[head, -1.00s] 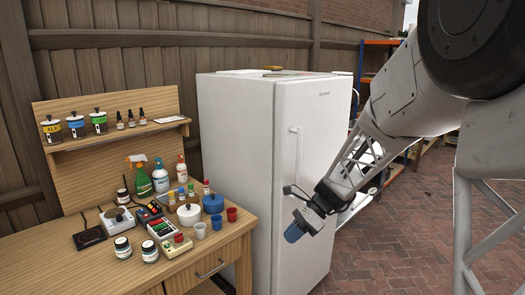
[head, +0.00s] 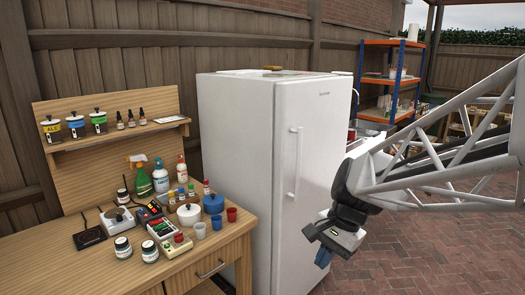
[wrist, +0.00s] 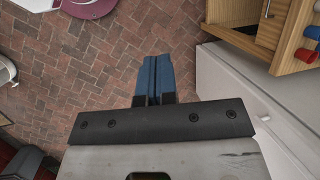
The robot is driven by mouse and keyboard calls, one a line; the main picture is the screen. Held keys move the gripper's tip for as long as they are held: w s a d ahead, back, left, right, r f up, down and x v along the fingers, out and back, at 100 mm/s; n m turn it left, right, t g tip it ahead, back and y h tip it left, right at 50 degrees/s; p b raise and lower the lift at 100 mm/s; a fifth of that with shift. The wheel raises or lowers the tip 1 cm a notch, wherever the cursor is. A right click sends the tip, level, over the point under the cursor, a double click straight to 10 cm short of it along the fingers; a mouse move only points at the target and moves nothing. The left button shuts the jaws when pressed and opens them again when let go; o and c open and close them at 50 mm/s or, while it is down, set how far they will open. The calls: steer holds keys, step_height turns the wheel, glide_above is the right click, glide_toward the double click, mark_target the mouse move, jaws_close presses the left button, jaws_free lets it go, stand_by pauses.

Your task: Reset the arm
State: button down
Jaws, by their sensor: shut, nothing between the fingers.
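My gripper (head: 323,257) hangs in front of the right side of the white fridge (head: 308,180) in the head view, above the brick paving. Its blue fingers are together and hold nothing. In the wrist view, the closed blue fingers of my gripper (wrist: 154,80) point over the brick floor (wrist: 90,80). The fridge is upright with its door shut.
A wooden bench (head: 215,262) on the left carries bottles, jars, cups and pots. Its shelf (head: 120,137) holds several small containers. A blue and orange rack (head: 391,82) stands behind on the right. Brick paving (head: 400,255) is open at the lower right.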

steer(key=s+d+r+n+t+h, duration=0.1)
steer(key=s+d+n+h, duration=0.1)
steer(key=s+n, duration=0.2)
steer(key=s+d+n+t+h, duration=0.2)
steer(key=s+d+n, duration=0.1)
steer(key=s, duration=0.7)
steer(key=shift+s+r+n, duration=0.2)
steer(key=shift+r+n, duration=0.15)
steer(key=shift+n, duration=0.25)
steer(key=shift+d, duration=0.1)
stand_by(0.4)
